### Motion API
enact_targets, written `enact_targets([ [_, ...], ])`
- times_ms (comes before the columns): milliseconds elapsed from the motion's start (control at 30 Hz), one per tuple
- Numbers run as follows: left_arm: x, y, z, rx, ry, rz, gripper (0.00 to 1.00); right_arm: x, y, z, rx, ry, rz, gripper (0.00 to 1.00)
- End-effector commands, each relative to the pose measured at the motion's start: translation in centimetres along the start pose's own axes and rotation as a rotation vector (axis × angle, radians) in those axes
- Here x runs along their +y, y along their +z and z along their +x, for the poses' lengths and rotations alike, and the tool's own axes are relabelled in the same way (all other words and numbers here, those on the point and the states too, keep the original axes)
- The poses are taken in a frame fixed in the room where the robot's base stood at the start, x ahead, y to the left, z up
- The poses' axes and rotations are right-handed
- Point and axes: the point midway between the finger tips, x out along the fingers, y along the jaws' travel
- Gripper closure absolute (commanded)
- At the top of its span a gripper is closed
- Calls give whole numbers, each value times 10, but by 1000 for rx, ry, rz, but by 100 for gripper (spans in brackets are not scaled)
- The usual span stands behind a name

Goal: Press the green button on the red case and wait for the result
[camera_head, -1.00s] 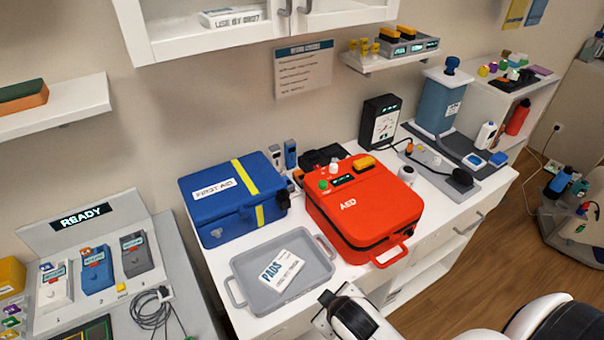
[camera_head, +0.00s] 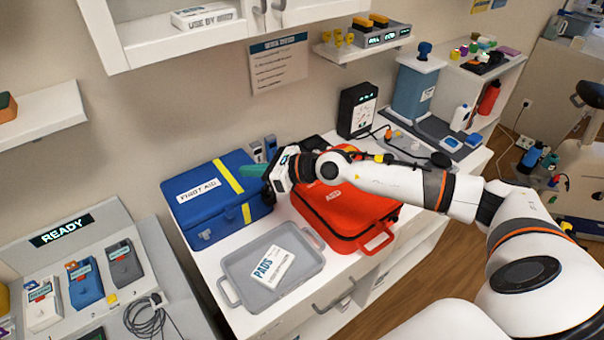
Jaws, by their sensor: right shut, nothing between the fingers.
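The red case (camera_head: 345,215), marked AED, lies on the white counter. My right arm reaches in from the right across its top. My right gripper (camera_head: 256,171) is shut and empty, with its fingertips over the gap between the red case and the blue first aid case, near the blue case's right edge. The green button and the small display on the red case are hidden behind my right gripper and arm. My left gripper is not in view.
The blue first aid case (camera_head: 205,212) stands left of the red case. A grey tray (camera_head: 237,272) with a white PADS packet (camera_head: 272,268) lies in front. A black gauge box (camera_head: 357,110) stands behind. A READY panel (camera_head: 62,230) is at the left.

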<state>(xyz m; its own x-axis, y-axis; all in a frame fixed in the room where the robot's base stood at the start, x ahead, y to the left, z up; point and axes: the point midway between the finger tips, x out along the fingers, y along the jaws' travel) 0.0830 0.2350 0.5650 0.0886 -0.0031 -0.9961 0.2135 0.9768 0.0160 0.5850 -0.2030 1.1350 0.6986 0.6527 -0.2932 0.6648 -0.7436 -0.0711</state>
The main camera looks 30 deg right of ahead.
Motion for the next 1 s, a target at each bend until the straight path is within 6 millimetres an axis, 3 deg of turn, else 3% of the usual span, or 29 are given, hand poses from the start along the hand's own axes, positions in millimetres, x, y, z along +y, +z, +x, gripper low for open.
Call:
enact_targets([
  [33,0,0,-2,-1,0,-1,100,27,3,-14,-103,38,-141,100],
  [200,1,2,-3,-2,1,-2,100,88,19,-55,-366,130,-419,100],
  [400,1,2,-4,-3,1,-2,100,131,24,-92,-538,203,-557,100],
  [600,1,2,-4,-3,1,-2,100,143,26,-104,-589,225,-591,100],
  [1000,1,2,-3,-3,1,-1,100,143,28,-102,-587,224,-590,100],
])
